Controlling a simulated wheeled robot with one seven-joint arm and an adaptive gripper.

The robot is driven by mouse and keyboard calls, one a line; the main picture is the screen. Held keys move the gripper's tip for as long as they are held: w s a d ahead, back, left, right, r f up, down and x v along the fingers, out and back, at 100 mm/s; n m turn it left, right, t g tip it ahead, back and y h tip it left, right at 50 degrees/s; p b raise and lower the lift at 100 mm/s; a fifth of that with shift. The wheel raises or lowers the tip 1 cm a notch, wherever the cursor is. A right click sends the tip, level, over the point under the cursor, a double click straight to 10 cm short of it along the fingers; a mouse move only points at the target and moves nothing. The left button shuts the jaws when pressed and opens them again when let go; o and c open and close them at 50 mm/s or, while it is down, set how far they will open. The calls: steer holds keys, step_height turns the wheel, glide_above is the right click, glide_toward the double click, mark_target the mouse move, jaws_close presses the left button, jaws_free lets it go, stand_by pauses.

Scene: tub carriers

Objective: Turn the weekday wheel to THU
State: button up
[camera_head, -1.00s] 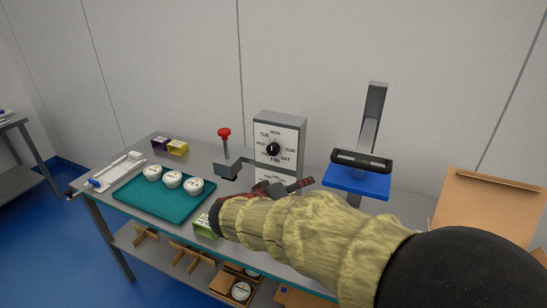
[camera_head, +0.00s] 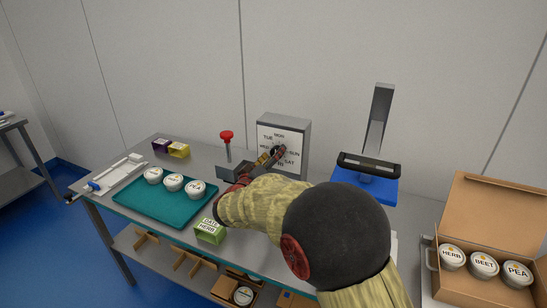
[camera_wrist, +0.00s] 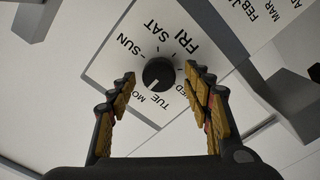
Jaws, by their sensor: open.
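The weekday wheel is a black round knob (camera_wrist: 158,73) on a white dial plate (camera_wrist: 112,68). In the wrist view its white mark points down-left, between MON and TUE. SUN, SAT and FRI are readable, WED is partly covered, and THU is hidden behind the right finger. The wheel sits on the front of a grey box (camera_head: 304,128) at the back of the bench. My gripper (camera_wrist: 160,75) is open, its fingers on either side of the knob with gaps visible. In the head view my gripper (camera_head: 271,157) covers part of the dial.
A red-topped lever (camera_head: 227,137) stands left of the box, and a blue-based press (camera_head: 366,185) to the right. A teal tray (camera_head: 150,202) with white tubs and a green HERB box (camera_head: 209,230) are in front. An open carton (camera_head: 455,285) holds tubs at right.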

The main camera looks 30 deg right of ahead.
steer(key=shift+w+d, duration=0.15)
steer(key=shift+d, duration=0.1)
steer(key=shift+c, duration=0.5)
steer(key=c, duration=1)
